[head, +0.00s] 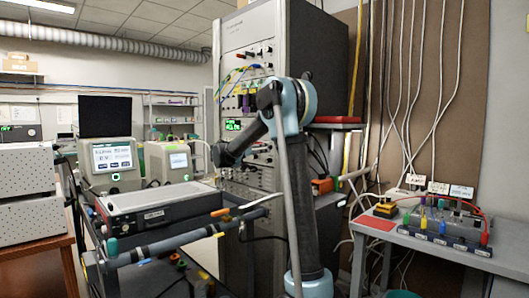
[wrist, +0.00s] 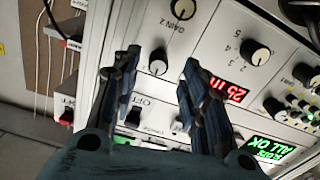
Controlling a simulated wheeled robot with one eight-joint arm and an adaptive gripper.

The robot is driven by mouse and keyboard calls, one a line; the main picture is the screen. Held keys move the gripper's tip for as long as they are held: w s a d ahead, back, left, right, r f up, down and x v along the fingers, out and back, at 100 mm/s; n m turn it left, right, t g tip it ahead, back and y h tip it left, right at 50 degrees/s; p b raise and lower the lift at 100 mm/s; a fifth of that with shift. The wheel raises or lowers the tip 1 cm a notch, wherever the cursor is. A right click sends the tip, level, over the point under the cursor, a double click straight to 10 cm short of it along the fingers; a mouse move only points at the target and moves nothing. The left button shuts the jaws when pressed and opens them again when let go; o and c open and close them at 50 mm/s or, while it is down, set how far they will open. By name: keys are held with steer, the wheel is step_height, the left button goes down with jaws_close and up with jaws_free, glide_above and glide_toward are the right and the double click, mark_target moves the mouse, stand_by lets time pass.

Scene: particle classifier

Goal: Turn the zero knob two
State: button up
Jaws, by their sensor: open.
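In the wrist view my gripper (wrist: 160,60) is open, with one dark finger on each side of a small black-and-silver knob (wrist: 158,68). This knob sits on a white panel near a larger knob (wrist: 183,9) labelled GAIN 2. The small knob's own label is hidden or unreadable, so I cannot confirm that it is zero knob two. I cannot tell whether the fingers touch it. In the head view my arm reaches to the tall instrument rack (head: 248,35), and the fingers cannot be made out.
A numbered dial knob (wrist: 256,53), a red digit display (wrist: 227,91) and a green ALL OK display (wrist: 268,150) are close by on the panel. A toggle switch (wrist: 133,118) lies between the finger bases. A cart with a flat instrument (head: 155,205) stands left of my arm.

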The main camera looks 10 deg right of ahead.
steer(key=shift+x, duration=1.3)
jaws_close()
steer(key=n, duration=1.9)
steer(key=shift+a+n, duration=0.15)
steer(key=shift+n, duration=0.45)
